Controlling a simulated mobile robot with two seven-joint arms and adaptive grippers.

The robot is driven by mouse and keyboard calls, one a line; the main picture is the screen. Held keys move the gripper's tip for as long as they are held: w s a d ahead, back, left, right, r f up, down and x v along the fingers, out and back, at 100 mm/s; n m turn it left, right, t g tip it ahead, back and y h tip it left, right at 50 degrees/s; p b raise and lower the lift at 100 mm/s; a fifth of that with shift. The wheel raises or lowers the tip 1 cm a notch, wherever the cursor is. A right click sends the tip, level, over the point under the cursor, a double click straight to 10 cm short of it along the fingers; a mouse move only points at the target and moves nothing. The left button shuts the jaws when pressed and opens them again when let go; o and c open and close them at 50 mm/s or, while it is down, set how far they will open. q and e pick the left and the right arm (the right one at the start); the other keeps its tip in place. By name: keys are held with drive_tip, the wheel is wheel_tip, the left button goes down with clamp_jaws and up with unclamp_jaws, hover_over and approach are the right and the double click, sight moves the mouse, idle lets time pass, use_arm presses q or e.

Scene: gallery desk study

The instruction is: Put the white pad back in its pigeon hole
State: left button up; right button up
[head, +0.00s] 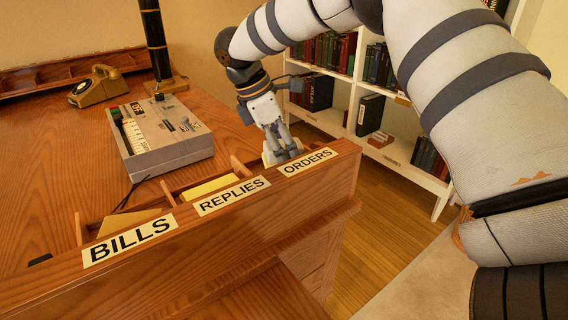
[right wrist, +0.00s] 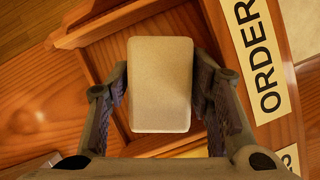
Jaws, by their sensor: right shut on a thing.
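The white pad (right wrist: 160,85) looks cream in the right wrist view, held between my right gripper's (right wrist: 160,100) two fingers. In the head view, my right gripper (head: 284,152) points down at the ORDERS pigeon hole (head: 308,162), at the right end of the wooden rack. The pad is mostly hidden there by the gripper and the front board. In the right wrist view the pad is over the ORDERS compartment, beside its label (right wrist: 258,55). I cannot tell how deep the pad is in it. My left gripper is not in view.
The REPLIES slot holds a yellow pad (head: 208,187) and the BILLS slot a tan envelope (head: 128,222). Thin wooden dividers separate the slots. A grey machine (head: 160,138), a telephone (head: 98,86) and a dark lamp column (head: 156,45) stand on the desk. A white bookcase (head: 345,100) stands behind.

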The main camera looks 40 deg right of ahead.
wheel_tip(320, 180, down, 4)
drive_tip(key=shift+f, duration=0.1)
drive_tip(key=o, duration=0.8)
drive_tip(key=v, duration=1.2)
drive_tip(key=shift+b, duration=0.4)
